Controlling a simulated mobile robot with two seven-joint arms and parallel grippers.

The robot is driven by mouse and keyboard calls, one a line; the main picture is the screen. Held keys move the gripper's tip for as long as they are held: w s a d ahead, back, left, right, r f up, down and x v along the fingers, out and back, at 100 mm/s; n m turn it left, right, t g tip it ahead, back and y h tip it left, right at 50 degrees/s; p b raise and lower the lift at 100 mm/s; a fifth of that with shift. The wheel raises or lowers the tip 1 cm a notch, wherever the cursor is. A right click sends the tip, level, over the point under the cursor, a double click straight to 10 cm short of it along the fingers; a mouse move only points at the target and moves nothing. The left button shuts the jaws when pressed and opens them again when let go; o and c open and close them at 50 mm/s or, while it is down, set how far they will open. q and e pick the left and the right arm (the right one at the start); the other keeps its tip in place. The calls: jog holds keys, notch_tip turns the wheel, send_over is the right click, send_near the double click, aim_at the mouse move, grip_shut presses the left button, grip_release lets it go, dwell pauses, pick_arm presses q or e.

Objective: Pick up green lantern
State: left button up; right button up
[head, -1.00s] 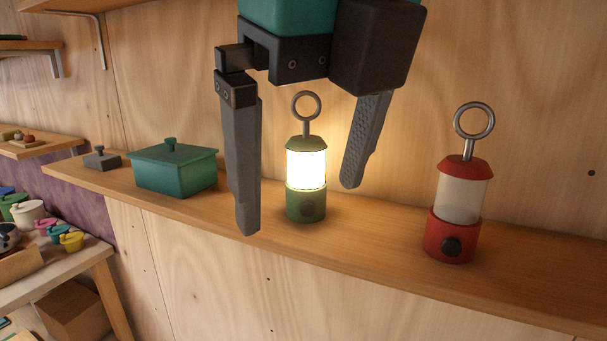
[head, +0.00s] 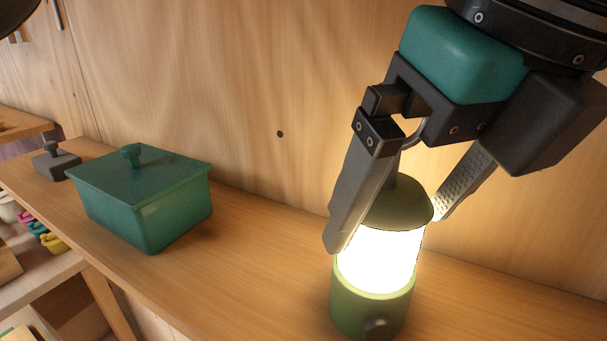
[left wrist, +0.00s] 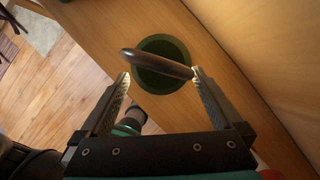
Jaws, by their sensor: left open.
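The green lantern (head: 371,306) stands upright on the wooden shelf (head: 255,262), its glass glowing white. In the head view its lower end is cut by the bottom edge and its top ring is mostly hidden behind my gripper. My left gripper (head: 388,226) is open, tilted, with one finger on each side of the lantern's upper part. In the left wrist view I look down on the lantern's round green cap (left wrist: 150,46) and dark ring, which lie between the fingertips (left wrist: 160,75). I cannot tell whether a finger touches it. My right gripper is not in view.
A teal lidded box (head: 150,215) stands on the shelf to the left, with a small grey lidded item (head: 55,163) beyond it. The plywood wall (head: 250,80) rises close behind the shelf. The shelf between box and lantern is clear.

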aim_at(376, 248)
pick_arm(q)
jog(key=p+x, duration=0.1)
jog(key=x, duration=0.4)
jog(key=shift+s+d+f, duration=0.1)
jog(key=shift+d+f, duration=0.05)
jog(key=shift+f, duration=0.4)
jog(key=shift+c, duration=0.4)
grip_shut()
jog(key=shift+w, duration=0.2)
jog(key=shift+r, duration=0.1)
